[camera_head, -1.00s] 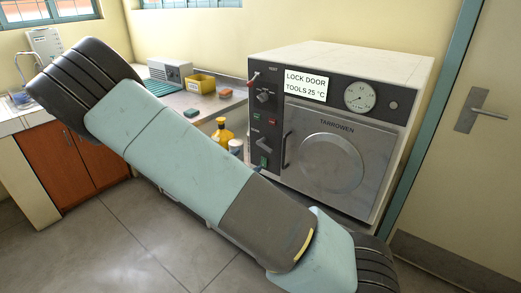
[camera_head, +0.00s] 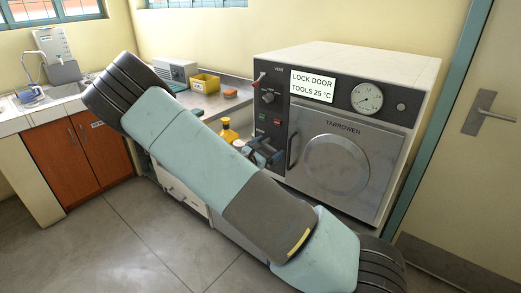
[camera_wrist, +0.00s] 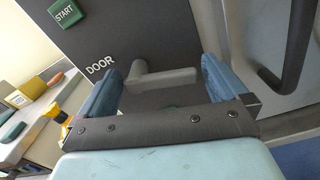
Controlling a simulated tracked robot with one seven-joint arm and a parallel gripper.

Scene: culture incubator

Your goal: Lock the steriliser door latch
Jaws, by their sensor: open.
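The steriliser (camera_head: 345,60) is a white box with a dark front panel and a closed steel door (camera_head: 345,160), under a "LOCK DOOR" sign (camera_head: 312,85). My gripper (camera_head: 264,148) is at the lower left of its front, beside the door handle (camera_head: 291,152). In the wrist view my gripper (camera_wrist: 163,72) is open, with one blue finger on each side of the grey latch lever (camera_wrist: 165,78) beside the "DOOR" label. The lever lies roughly across the gap between the fingers. I cannot tell whether they touch it. My gripper hides the lever in the head view.
The dark door handle (camera_wrist: 290,50) stands out close to the right finger. A green START button (camera_wrist: 65,13) is on the panel. A yellow bottle (camera_head: 227,131) and a counter (camera_head: 215,101) with a yellow bin (camera_head: 205,84) are on the left.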

